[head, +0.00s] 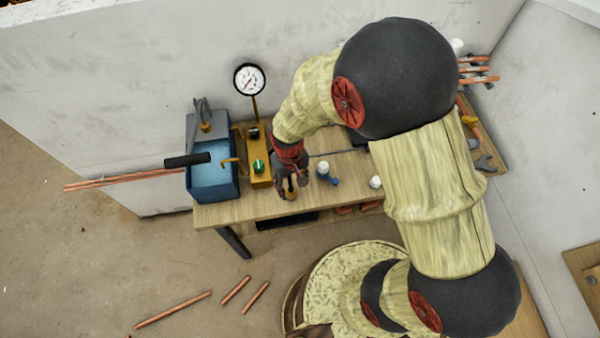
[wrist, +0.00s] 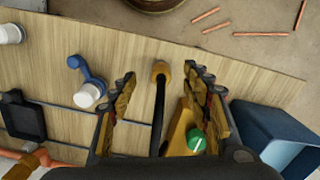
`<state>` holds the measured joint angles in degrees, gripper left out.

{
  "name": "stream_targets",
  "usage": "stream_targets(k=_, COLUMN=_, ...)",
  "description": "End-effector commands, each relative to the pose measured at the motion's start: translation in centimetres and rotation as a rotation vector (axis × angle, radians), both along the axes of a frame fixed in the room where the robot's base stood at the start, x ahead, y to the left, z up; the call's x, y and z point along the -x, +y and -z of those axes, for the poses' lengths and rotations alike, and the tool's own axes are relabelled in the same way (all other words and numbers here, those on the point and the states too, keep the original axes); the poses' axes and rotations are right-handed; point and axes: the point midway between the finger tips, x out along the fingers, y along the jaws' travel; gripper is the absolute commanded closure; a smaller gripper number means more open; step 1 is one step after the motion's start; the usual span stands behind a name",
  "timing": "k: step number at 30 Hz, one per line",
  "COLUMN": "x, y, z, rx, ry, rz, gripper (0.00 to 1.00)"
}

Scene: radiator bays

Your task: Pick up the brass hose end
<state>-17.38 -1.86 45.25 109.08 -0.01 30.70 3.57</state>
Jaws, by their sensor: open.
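The brass hose end (wrist: 160,70) shows in the wrist view on the end of a black hose (wrist: 159,112), over the wooden bench top. My gripper (wrist: 160,84) is open, with one finger on each side of the hose end and visible gaps between. Nothing is held. In the head view my gripper (head: 287,186) points down at the bench's front edge, and its fingers hide most of the hose end there.
A yellow block with a green knob (wrist: 196,140) and a blue bin (wrist: 272,135) stand close to the right finger. A blue fitting with a white cap (wrist: 90,82) lies left of the fingers. The wooden bench (head: 240,213) also carries a pressure gauge (head: 249,79). Copper pipes (head: 172,310) lie on the floor.

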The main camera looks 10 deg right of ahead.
Motion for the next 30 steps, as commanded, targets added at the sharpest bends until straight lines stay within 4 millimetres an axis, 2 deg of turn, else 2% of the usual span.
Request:
stream_targets(k=2, x=-1.1, y=0.4, z=-0.3, rx=-0.01, ry=-0.032, rz=0.005, gripper=0.51)
stream_targets(k=6, x=-1.7, y=0.5, z=0.4, rx=-0.016, ry=-0.052, rz=0.012, gripper=0.51)
stream_targets(k=17, x=-1.6, y=0.5, z=3.5, rx=-0.016, ry=-0.052, rz=0.014, gripper=0.51)
stream_targets(k=24, x=-1.5, y=0.3, z=6.9, rx=-0.016, ry=-0.051, rz=0.013, gripper=0.51)
stream_targets(k=30, x=-1.6, y=0.4, z=7.5, rx=-0.017, ry=-0.054, rz=0.013, gripper=0.51)
